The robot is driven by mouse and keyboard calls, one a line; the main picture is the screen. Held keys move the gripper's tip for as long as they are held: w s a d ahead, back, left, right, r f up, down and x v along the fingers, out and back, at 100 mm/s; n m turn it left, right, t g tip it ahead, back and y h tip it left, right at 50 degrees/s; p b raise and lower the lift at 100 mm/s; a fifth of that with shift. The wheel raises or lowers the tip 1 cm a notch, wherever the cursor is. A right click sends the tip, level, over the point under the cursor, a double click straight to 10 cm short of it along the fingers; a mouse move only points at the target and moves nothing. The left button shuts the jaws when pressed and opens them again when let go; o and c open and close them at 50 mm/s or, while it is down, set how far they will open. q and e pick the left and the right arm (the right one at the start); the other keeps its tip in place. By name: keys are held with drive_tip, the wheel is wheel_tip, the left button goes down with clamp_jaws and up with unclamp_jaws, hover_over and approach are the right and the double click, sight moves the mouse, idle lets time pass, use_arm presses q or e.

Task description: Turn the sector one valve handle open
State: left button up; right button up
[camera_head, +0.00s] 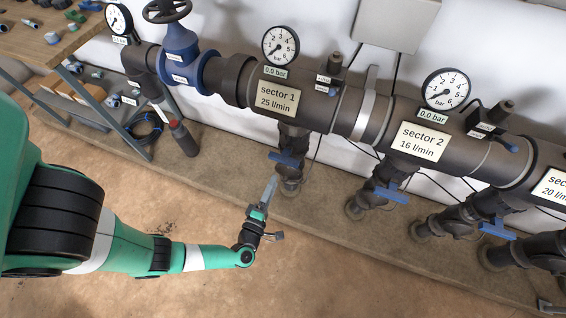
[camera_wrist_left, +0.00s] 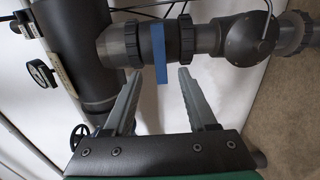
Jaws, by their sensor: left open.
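The sector one valve handle (camera_head: 284,160) is a blue bar on the dark branch pipe below the "sector 1" label (camera_head: 277,98). It lies across the pipe in the head view. My left gripper (camera_head: 273,181) is open and empty, just below and in front of this handle. In the left wrist view the handle (camera_wrist_left: 160,52) stands ahead, its near end close to the gap between the two open fingers (camera_wrist_left: 160,80). I cannot tell whether a finger touches it. My right gripper is in neither view.
Similar blue handles sit on the sector 2 branch (camera_head: 391,193) and the branch further right (camera_head: 497,230). Gauges above sector 1 (camera_head: 281,46) and sector 2 (camera_head: 446,89) are labelled 0.0 bar. A blue gate valve (camera_head: 180,52) and a workbench (camera_head: 45,48) are at left.

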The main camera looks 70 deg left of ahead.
sight(283, 162)
use_arm(q)
drive_tip(key=b+x, duration=0.2)
drive_tip(key=x, duration=0.6)
drive_tip(key=shift+w+f, duration=0.1)
drive_tip(key=shift+w+a, duration=0.3)
drive_tip(key=shift+a, duration=0.15)
clamp_jaws()
